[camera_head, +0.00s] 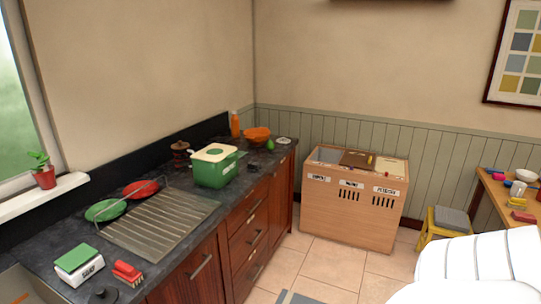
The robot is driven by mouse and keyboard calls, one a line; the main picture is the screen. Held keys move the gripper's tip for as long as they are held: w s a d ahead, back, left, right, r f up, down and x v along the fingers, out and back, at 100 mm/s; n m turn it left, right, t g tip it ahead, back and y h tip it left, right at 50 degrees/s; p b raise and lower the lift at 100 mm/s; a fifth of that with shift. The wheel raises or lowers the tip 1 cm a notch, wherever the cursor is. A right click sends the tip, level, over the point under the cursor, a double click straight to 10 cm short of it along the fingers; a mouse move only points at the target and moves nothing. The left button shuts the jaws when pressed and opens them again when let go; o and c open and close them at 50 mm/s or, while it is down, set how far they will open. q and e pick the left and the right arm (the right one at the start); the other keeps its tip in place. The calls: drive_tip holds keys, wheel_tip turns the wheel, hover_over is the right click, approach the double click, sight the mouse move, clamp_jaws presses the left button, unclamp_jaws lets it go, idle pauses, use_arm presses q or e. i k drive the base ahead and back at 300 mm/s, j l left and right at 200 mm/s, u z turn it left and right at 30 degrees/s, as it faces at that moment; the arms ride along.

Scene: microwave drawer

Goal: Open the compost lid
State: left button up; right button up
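A wooden bin cabinet (348,222) stands on the floor against the back wall. The left section (328,154) looks grey and the right section (391,168) looks pale; I cannot tell which is the compost one. A green box (214,172) with a cream lid (214,153) sits on the counter. Neither of my grippers is in view.
A yellow stool (427,230) and wooden table (497,198) stand right. Tiled floor (326,265) before the cabinet is mostly clear.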

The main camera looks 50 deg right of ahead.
sight(214, 153)
drive_tip(key=z, duration=1.4)
drive_tip(key=i+l+u, duration=0.15)
drive_tip(key=i+l, duration=0.25)
drive_tip(key=i, duration=0.2)
drive_tip(key=i+l+u, duration=0.15)
drive_tip(key=i+l, duration=0.3)
drive_tip(key=i, duration=0.2)
